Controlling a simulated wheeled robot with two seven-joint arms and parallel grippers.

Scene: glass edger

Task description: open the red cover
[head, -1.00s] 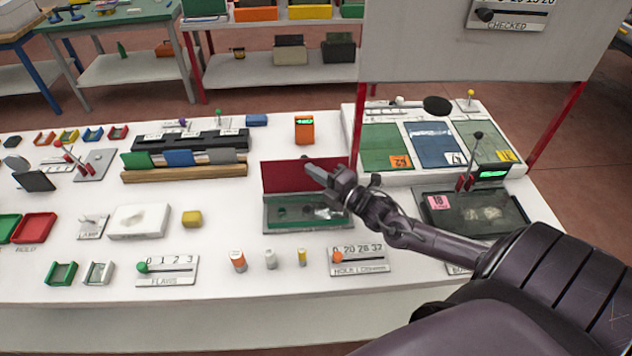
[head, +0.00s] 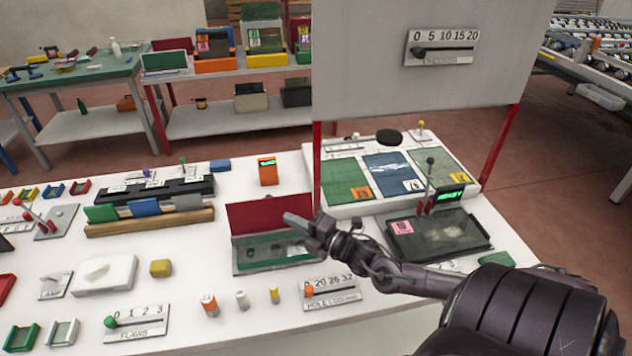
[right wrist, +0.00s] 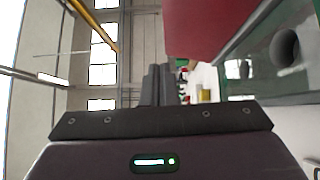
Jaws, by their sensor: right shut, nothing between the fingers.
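The red cover (head: 258,215) stands raised at the back edge of a shallow green box (head: 240,269) near the front middle of the bench. The box's inside is open to view, with dark round shapes and a pale piece in it. My right gripper (head: 290,219) is shut and empty, in front of the cover's right end and above the box's right side. I cannot tell if it touches the cover. In the right wrist view the red cover (right wrist: 207,28) is close beside the dark fingers (right wrist: 157,85), with the green box (right wrist: 262,62) at right. My left gripper is not in view.
A rack with coloured slats (head: 150,208) stands left of the box. An orange display block (head: 267,171) is behind it. A dark tray with a lever (head: 440,234) lies to the right. Small bottles (head: 241,299) and a hole-size slider plate (head: 330,293) are in front.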

